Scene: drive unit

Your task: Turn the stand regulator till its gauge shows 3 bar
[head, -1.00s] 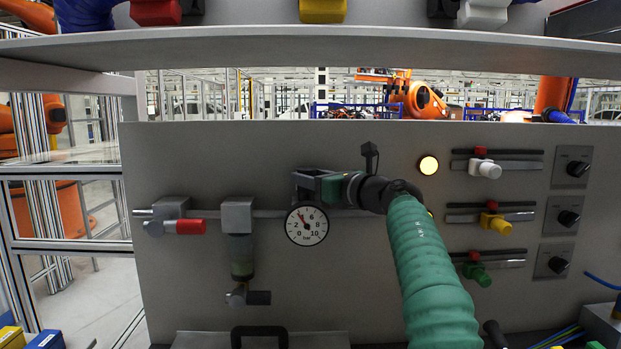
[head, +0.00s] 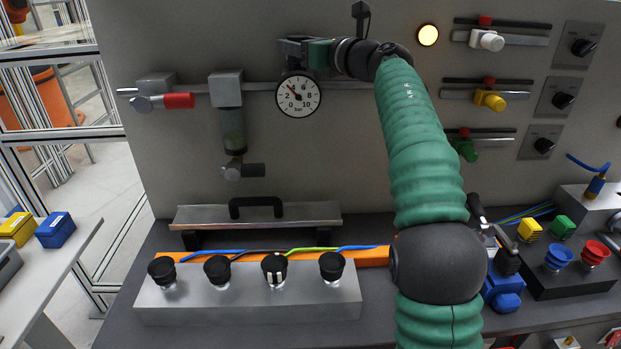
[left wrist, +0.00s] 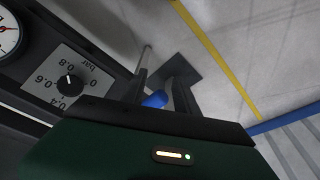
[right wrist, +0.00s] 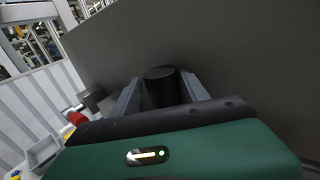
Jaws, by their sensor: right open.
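The round white gauge (head: 298,96), marked 0 to 10 bar, hangs on the panel's grey rail. Its needle points up and left, around the 2 to 4 marks; the exact reading is too small to tell. My right gripper (head: 295,49) is just above the gauge at the panel, its arm in a green sleeve. In the right wrist view the open jaws stand either side of a black round knob (right wrist: 161,84); contact is unclear. My left gripper (left wrist: 160,85) shows only in the left wrist view, fingers apart, with a blue piece (left wrist: 155,99) between or behind them.
A red-handled valve (head: 178,100) and a filter bowl (head: 233,128) sit left of the gauge. A grey block with black knobs (head: 250,300) stands below. Coloured valves and a lit lamp (head: 428,35) are right. The left wrist view shows a bar dial (left wrist: 69,85).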

